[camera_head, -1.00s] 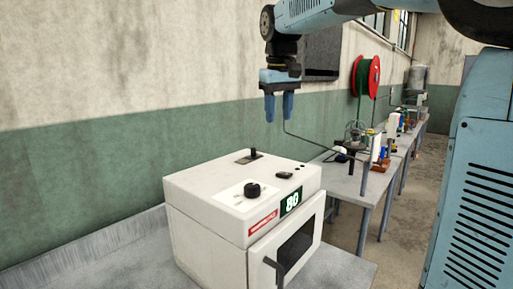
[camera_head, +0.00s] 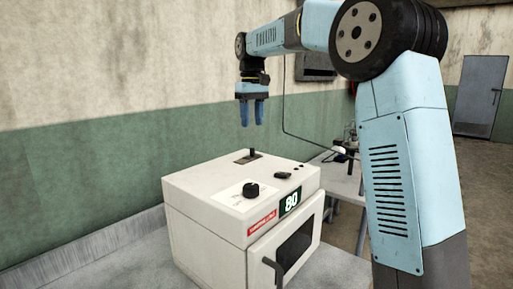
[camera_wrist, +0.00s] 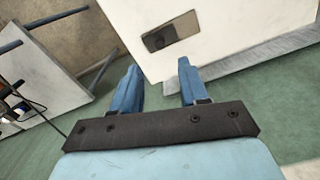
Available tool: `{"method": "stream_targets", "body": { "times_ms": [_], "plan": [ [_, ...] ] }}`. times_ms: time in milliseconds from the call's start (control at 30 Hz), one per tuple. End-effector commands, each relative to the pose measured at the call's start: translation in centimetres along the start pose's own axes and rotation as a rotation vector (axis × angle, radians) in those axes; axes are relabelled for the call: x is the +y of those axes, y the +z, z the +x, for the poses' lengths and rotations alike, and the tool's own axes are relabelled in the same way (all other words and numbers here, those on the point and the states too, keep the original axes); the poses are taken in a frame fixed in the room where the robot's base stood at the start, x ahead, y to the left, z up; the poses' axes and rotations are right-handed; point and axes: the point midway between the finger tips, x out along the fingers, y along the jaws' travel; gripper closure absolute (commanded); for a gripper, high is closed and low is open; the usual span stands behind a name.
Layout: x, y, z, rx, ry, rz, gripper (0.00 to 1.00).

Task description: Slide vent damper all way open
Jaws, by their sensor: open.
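The vent damper (camera_head: 252,153) is a small dark upright tab in a dark slot plate on top of a white box-shaped oven (camera_head: 205,222), near its back edge. In the wrist view the slot plate (camera_wrist: 171,31) is a dark rectangle with a lighter patch at one end. My gripper (camera_head: 252,112) points down with blue fingers, open and empty, above the back of the oven and apart from the damper. In the wrist view my gripper (camera_wrist: 160,82) has its fingers spread, with the slot plate beyond the fingertips.
The oven top also has a round black knob (camera_head: 251,190) and a small dark piece (camera_head: 283,175). The front shows a green "80" display (camera_head: 291,201) and a door handle (camera_head: 275,270). A green and cream wall (camera_head: 80,180) stands close behind the oven.

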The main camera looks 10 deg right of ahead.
Motion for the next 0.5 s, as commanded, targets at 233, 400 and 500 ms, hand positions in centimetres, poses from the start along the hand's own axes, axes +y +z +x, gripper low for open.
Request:
{"method": "stream_targets", "body": {
  "times_ms": [233,400,500],
  "plan": [
    [0.0,0.1,4.5,-0.002,-0.001,0.0,0.56],
    [0.0,0.1,7.1,-0.002,-0.001,0.0,0.56],
    [0.0,0.1,8.3,-0.001,-0.001,0.0,0.56]
  ]
}}
